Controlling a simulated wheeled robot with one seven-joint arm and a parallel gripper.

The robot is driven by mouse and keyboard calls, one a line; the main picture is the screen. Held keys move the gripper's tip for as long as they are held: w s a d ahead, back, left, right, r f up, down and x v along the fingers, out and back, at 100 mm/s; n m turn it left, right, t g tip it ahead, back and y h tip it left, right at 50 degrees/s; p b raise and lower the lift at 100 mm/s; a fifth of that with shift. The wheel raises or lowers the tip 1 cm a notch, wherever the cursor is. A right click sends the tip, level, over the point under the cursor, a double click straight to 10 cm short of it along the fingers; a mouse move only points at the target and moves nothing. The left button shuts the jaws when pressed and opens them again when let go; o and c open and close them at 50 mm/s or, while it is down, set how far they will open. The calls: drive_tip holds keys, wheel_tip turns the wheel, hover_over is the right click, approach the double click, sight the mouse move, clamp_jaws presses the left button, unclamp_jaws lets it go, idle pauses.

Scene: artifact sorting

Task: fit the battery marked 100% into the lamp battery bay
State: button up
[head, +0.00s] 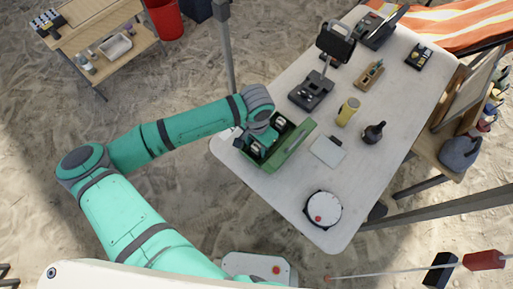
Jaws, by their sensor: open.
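A green open box (292,150) stands near the left edge of the white table and holds dark and pale items, too small to identify. My gripper (261,146) is open over the box, pointing down, and its wrist hides part of the contents. Whether its fingers touch anything inside cannot be told. A dark lamp-like device stands behind the box: a base unit (312,91) with slots or recesses, and a head panel (336,41) on a thin arm. I cannot make out which part is the battery bay. No 100% mark is legible on anything in view.
On the table are a yellow cylinder (348,112), a dark bottle (374,132), a grey flat pad (328,151), a round white device (322,209), and a wooden holder (369,75). A dark post (226,48) rises left of the table. The front table area is mostly clear.

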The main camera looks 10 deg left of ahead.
drive_tip(key=c, duration=1.1)
drive_tip(key=shift+c, duration=0.2)
drive_tip(key=shift+r, duration=0.15)
